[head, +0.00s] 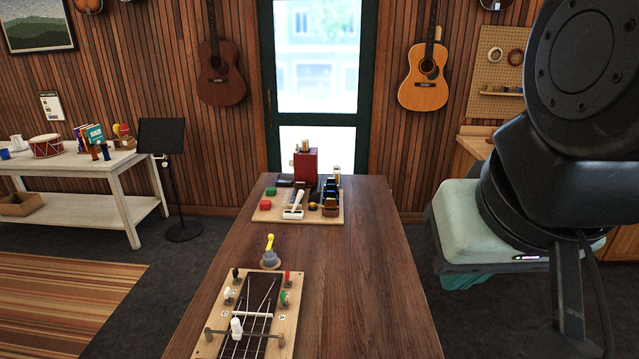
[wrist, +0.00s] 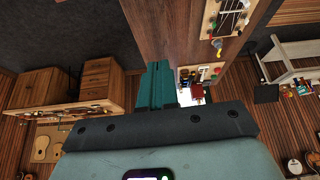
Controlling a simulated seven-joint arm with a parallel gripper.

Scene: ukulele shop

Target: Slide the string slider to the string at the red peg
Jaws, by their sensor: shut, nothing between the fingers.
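A wooden string board (head: 292,325) lies at the near end of the table, with a dark neck and several pale strings. A red peg (head: 288,277) stands at its upper right, a green peg (head: 284,297) below it, and a black peg (head: 235,273) and a white peg (head: 228,294) on the left. The white string slider (head: 237,328) stands upright on a crossbar, left of its middle. My gripper (wrist: 158,68) is shut and empty, its teal fingers together. In the head view it hangs right of the table, well apart from the board.
A yellow-handled tool (head: 270,248) stands just behind the board. A tray (head: 266,214) with a red box and small items lies at the table's far end. The table (head: 350,270) is bare to the right of the board. A music stand (head: 180,190) is off to the left.

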